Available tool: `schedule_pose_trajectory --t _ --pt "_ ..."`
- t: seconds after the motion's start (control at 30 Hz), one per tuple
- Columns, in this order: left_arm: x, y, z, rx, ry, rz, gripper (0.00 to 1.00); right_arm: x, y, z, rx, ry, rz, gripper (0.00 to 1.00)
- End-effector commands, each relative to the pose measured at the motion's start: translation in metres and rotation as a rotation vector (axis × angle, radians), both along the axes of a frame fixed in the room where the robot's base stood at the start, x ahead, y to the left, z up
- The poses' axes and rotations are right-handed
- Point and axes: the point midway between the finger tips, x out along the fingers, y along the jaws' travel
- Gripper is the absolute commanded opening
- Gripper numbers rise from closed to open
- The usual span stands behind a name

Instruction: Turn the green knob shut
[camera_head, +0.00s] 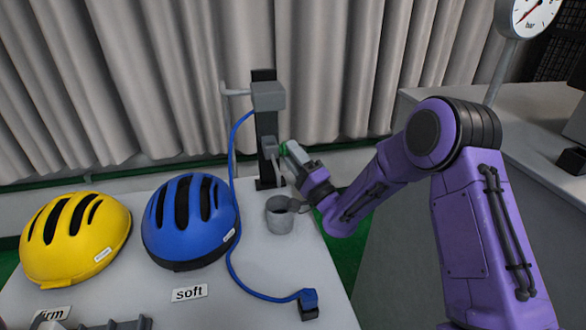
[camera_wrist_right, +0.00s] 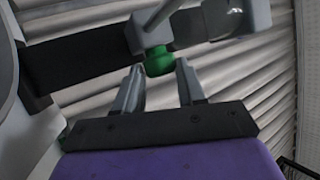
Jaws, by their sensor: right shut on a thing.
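The green knob (camera_head: 283,148) sits low on the dark upright post of the drop tower (camera_head: 267,122). In the right wrist view the green knob (camera_wrist_right: 158,61) hangs below a grey block, with a finger on each side of it. My right gripper (camera_head: 286,150) reaches in from the right and is shut on the knob, which it partly hides in the head view. It also shows in the right wrist view (camera_wrist_right: 159,68). How far the knob is turned cannot be told.
A grey cup (camera_head: 279,220) stands on the table below my right gripper. A blue helmet (camera_head: 187,222) and a yellow helmet (camera_head: 75,240) lie to the left. A gauge (camera_head: 533,12) stands upper right.

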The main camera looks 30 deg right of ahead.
Motion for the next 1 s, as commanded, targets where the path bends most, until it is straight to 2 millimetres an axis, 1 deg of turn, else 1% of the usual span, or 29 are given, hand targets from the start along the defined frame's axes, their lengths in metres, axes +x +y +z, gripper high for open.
schedule_pose_trajectory --t 0.03,0.1,0.47,0.5,0.53,0.57,0.87,0.93,1.0 --pt "0.0 0.0 -0.005 0.0 0.0 0.0 0.63 0.0 0.0 -0.001 -0.001 -0.01 -0.001 0.09" --pt "0.0 0.0 -0.006 0.0 0.0 0.0 0.63 0.0 0.0 0.0 -0.003 -0.017 -0.001 0.09" --pt "0.0 0.0 -0.006 0.0 0.0 0.0 0.63 0.001 0.0 0.002 -0.005 -0.02 0.0 0.09" --pt "0.0 0.0 -0.006 0.0 0.0 0.0 0.63 0.001 0.0 0.002 -0.005 -0.02 0.0 0.46" --pt "0.0 0.0 -0.006 0.0 0.0 0.0 0.63 0.0 0.0 0.001 -0.004 -0.02 0.0 0.56" --pt "0.0 0.0 -0.006 0.0 0.0 0.0 0.63 0.001 0.0 0.001 -0.004 -0.019 0.0 0.63" --pt "0.0 0.0 -0.007 0.0 0.0 0.0 0.63 -0.001 0.0 -0.001 -0.005 -0.017 0.001 0.63" --pt "0.0 0.0 -0.011 0.0 0.0 0.0 0.63 -0.007 -0.001 -0.006 -0.005 -0.016 0.002 0.63" --pt "0.0 0.0 -0.017 0.0 0.0 0.0 0.63 -0.019 -0.004 -0.014 -0.004 -0.015 0.0 0.63"
